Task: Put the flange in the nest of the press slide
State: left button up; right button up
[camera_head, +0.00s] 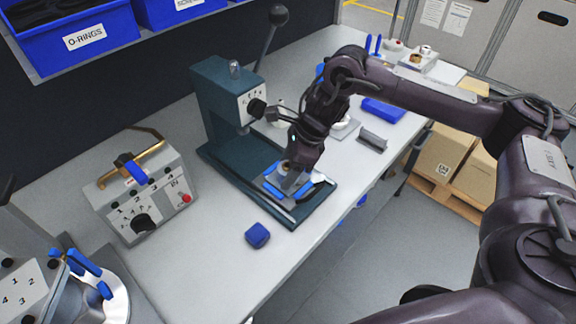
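My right gripper (289,189) reaches down over the slide of the blue-green press (222,105), in the middle of the head view. Its fingers are low over the slide (308,212), among grey metal and blue parts. The gripper and wrist cover most of the nest. I cannot clearly make out the flange there, nor whether the fingers are open or shut on it. My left gripper is not in view.
A control box (147,190) with a brass-coloured handle stands left of the press. A small blue block (257,235) lies in front of the press base. A fixture with a white disc (112,300) is at lower left. Blue bins (75,38) hang behind.

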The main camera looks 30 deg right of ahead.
jog(key=shift+o, duration=0.5)
jog(key=shift+r, duration=0.1)
jog(key=shift+r+p, duration=0.25)
jog(key=shift+p, duration=0.05)
jog(key=p+v, duration=0.1)
jog(key=v, duration=1)
jog(key=shift+d+r+p, duration=0.2)
jog(key=shift+r+p, duration=0.1)
jog(key=shift+p, duration=0.05)
jog(key=shift+s+f, duration=0.1)
